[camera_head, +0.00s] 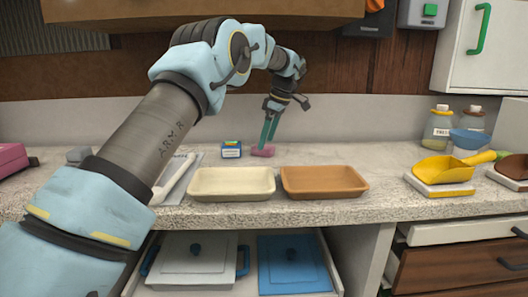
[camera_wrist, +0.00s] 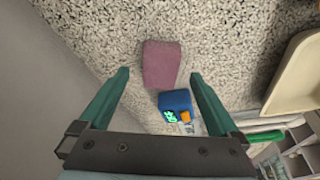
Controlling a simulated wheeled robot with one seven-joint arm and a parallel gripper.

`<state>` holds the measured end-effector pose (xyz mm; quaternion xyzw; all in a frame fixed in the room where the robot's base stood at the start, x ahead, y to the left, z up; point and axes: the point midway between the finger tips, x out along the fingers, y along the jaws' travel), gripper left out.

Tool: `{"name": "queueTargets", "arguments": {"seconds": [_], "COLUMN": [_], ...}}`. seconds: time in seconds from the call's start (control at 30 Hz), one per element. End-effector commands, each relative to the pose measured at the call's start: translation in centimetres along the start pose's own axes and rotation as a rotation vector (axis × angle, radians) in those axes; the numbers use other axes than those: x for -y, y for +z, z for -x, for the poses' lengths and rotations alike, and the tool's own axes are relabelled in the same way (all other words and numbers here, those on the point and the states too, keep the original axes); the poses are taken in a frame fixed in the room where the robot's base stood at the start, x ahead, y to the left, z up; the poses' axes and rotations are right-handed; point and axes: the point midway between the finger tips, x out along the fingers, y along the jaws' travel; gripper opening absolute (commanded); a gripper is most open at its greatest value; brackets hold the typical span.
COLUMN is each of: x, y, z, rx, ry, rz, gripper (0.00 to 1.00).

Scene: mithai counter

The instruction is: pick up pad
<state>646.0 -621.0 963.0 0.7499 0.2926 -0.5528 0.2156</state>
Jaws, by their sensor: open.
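The pad, a small pink-mauve block (camera_head: 264,151), lies on the speckled counter behind the two trays. In the wrist view the pad (camera_wrist: 161,62) lies below, between and slightly beyond the fingertips. My gripper (camera_head: 268,138) points down over the pad, with its teal fingers close to it. In the wrist view the fingers of my gripper (camera_wrist: 161,75) are spread wide, with nothing held between them. I cannot tell how much height is left between the fingertips and the pad.
A small blue box (camera_head: 231,149) stands just left of the pad; it also shows in the wrist view (camera_wrist: 174,103). A cream tray (camera_head: 232,195) and an orange-brown tray (camera_head: 325,194) stand in front. The wall (camera_head: 340,120) is close behind. Counter right of the pad is clear.

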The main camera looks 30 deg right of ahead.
Motion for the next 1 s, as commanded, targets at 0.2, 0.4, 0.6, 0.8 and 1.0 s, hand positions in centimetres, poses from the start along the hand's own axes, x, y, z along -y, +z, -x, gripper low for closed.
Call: {"name": "queueTargets", "arguments": {"seconds": [0.2, 0.4, 0.6, 0.8, 1.0], "x": [0.1, 0.1, 0.1, 0.1, 0.1], "y": [-0.1, -0.1, -0.1, -0.1, -0.1], "z": [-2.5, -2.7, -2.7, -2.7, -2.7], "rx": [0.001, 0.001, 0.001, 0.001, 0.001], "ry": [-0.001, 0.001, 0.001, 0.001, 0.001], "rz": [-0.001, -0.001, -0.001, -0.001, -0.001], "gripper": [0.97, 0.97, 0.82, 0.59, 0.37]}}
